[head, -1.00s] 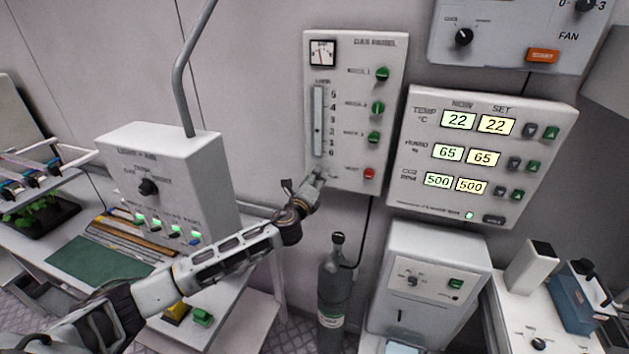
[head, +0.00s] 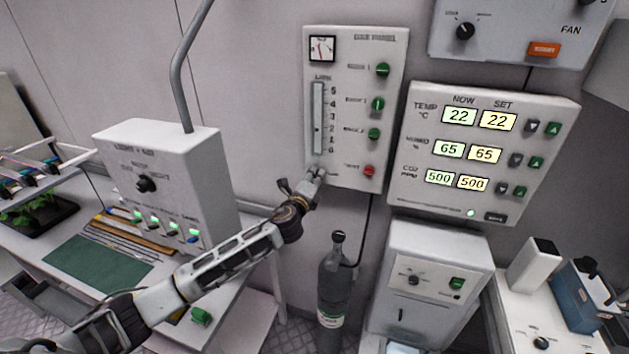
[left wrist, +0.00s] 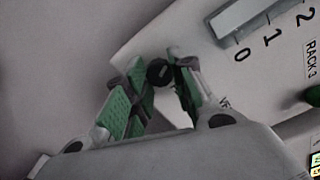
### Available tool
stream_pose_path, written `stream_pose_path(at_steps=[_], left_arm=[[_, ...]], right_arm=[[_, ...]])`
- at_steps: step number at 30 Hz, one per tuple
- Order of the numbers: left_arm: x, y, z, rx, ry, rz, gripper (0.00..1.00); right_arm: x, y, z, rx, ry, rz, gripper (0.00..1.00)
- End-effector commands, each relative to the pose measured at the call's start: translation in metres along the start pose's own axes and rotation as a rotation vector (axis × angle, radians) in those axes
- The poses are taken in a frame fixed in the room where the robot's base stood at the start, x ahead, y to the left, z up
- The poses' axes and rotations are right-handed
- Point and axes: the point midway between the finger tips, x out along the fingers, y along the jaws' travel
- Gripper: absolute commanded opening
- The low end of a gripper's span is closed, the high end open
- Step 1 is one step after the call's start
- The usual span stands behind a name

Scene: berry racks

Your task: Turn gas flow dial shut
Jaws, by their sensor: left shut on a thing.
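The flow dial is a small dark round knob (left wrist: 158,72) under the tube, seen in the left wrist view. My left gripper (head: 319,174) is at the panel's lower left and hides the dial in the head view. In the left wrist view its green-padded fingers (left wrist: 160,84) stand on both sides of the dial, shut on it. My right gripper is not in view.
Several green knobs (head: 377,103) and a red one (head: 369,171) line the panel's right side. A climate display (head: 480,155) is on the wall to the right. A gas cylinder (head: 333,285) stands below. A light control box (head: 170,165) stands on the left bench.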

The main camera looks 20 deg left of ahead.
Motion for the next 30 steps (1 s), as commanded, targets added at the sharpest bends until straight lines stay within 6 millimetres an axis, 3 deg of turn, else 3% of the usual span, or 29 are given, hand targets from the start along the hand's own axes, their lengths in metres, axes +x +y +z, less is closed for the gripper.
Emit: stream_pose_path(at_steps=[12,30], left_arm=[[0.000,0.003,-0.002,-0.386,0.000,0.002,0.01],[0.000,0.001,-0.001,-0.958,0.000,0.003,0.00]], right_arm=[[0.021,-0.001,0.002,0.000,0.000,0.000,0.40],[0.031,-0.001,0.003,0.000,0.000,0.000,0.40]])
